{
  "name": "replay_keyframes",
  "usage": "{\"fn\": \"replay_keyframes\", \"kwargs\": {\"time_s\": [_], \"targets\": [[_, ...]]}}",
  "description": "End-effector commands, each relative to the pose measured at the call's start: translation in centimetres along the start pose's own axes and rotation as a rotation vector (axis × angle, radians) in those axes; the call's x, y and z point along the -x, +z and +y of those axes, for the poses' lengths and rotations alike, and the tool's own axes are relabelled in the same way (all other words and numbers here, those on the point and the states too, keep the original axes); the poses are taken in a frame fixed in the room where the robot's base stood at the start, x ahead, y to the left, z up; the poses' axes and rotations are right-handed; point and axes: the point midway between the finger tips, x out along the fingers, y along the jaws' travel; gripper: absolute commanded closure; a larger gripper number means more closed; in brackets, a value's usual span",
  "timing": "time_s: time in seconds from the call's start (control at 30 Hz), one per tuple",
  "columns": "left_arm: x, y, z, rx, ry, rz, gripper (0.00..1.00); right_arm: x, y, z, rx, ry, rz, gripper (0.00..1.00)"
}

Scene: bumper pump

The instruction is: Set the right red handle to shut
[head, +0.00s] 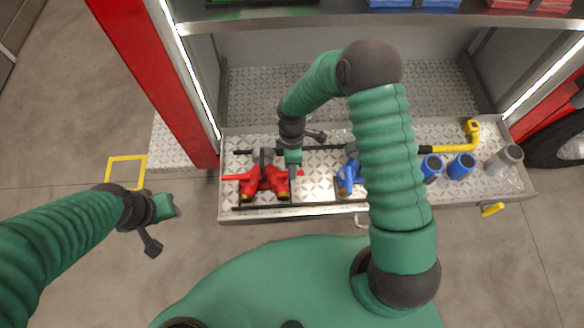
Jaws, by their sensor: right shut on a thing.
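The red forked valve (252,186) lies on the bumper tray at the left, with two red outlets facing me. Its left red handle (233,177) sticks out to the left. The right red handle (300,173) is mostly hidden under my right gripper; only a small red end shows. My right gripper (294,170) reaches down from above and is shut on that handle, at the right side of the valve. My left gripper (160,226) hangs over the floor at the left, away from the tray. Its fingers are too unclear to judge.
The patterned metal bumper tray (208,162) also holds a blue fitting (347,177), blue cylinders (461,166), a grey cylinder (503,160) and a yellow-ended bar (450,149). A shelf (330,14) overhangs behind. A red post (150,70) stands at the left.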

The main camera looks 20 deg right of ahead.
Motion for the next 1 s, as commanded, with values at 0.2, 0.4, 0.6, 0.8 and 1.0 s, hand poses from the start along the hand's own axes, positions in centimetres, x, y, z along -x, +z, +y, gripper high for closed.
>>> {"fn": "replay_keyframes", "kwargs": {"time_s": [0.2, 0.4, 0.6, 0.8, 1.0], "targets": [[0.0, 0.0, 0.0, 0.000, 0.000, 0.000, 0.61, 0.1, 0.0, 0.1, 0.008, 0.003, -0.002, 1.00], [0.0, 0.0, 0.0, 0.000, 0.000, 0.000, 0.61, 0.1, 0.0, 0.1, 0.007, 0.003, -0.001, 0.81], [0.0, 0.0, 0.0, 0.000, 0.000, 0.000, 0.61, 0.0, 0.0, 0.1, 0.006, 0.002, -0.001, 0.61], [0.0, 0.0, 0.0, 0.000, 0.000, 0.000, 0.61, 0.0, 0.0, 0.1, 0.006, 0.001, -0.001, 0.61], [0.1, 0.0, 0.0, 0.000, 0.000, 0.000, 0.61, 2.0, 0.0, 0.2, 0.005, 0.005, 0.000, 0.61]]}}
